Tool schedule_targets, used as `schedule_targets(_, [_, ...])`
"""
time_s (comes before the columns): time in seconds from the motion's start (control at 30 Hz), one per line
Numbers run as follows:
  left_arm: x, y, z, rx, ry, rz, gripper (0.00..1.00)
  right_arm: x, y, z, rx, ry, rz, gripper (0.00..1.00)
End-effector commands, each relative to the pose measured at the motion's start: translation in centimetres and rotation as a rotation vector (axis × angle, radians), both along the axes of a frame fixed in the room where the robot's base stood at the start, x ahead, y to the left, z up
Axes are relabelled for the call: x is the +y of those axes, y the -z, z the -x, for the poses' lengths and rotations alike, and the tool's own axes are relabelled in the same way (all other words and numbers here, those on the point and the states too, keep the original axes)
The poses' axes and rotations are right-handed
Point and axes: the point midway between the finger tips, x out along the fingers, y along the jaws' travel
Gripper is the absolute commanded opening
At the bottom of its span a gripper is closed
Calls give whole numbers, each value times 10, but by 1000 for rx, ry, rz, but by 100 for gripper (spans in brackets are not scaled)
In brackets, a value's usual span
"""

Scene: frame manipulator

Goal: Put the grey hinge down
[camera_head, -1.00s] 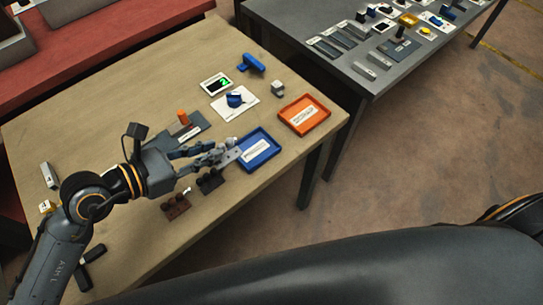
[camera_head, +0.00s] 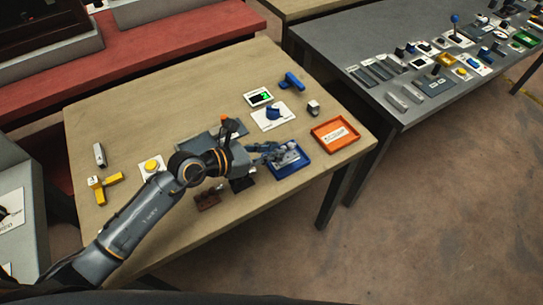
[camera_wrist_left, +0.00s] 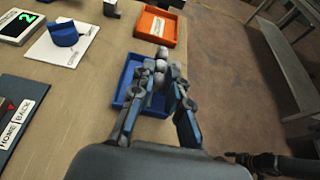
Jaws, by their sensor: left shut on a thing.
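The grey hinge (camera_wrist_left: 161,66) is between the fingertips of my left gripper (camera_wrist_left: 163,80) in the left wrist view. The gripper is shut on it. In the head view my left gripper (camera_head: 275,153) reaches over the blue tray (camera_head: 293,172), with the hinge (camera_head: 287,157) at its tips. The hinge is over the tray's inside; I cannot tell whether it touches the floor of the tray. The blue tray also shows under the fingers in the wrist view (camera_wrist_left: 124,96). A dark part at the lower right there looks like my right gripper (camera_wrist_left: 262,162); its jaws are unclear.
An orange tray (camera_head: 335,135) stands right of the blue tray. Behind are a white card with a blue part (camera_head: 272,115), a display with a green digit (camera_head: 258,97) and a small grey block (camera_head: 313,108). Dark brown blocks (camera_head: 207,199) stand near the front edge.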

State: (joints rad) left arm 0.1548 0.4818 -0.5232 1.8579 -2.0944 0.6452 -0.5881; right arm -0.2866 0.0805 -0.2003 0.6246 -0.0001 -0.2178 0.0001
Motion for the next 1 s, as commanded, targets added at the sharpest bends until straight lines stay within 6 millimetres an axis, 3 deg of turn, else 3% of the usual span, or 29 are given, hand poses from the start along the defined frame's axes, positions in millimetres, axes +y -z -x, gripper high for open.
schedule_targets(0.1, [2,15,-13,-1,-2,2,0,-2,5,17,25,0,3,64])
schedule_targets(0.23, [3,21,-19,-1,-1,1,0,-3,7,26,38,0,5,64])
schedule_targets(0.5, [3,54,-22,0,0,1,0,-3,9,17,26,0,5,64])
schedule_targets(0.93, [4,61,-22,-2,-1,1,0,-1,13,11,15,1,2,64])
schedule_targets(0.97, [4,61,-22,-1,0,0,18,-1,12,11,15,1,2,64])
schedule_targets(1.0, [4,60,-22,-1,0,0,25,-1,12,11,15,1,1,64])
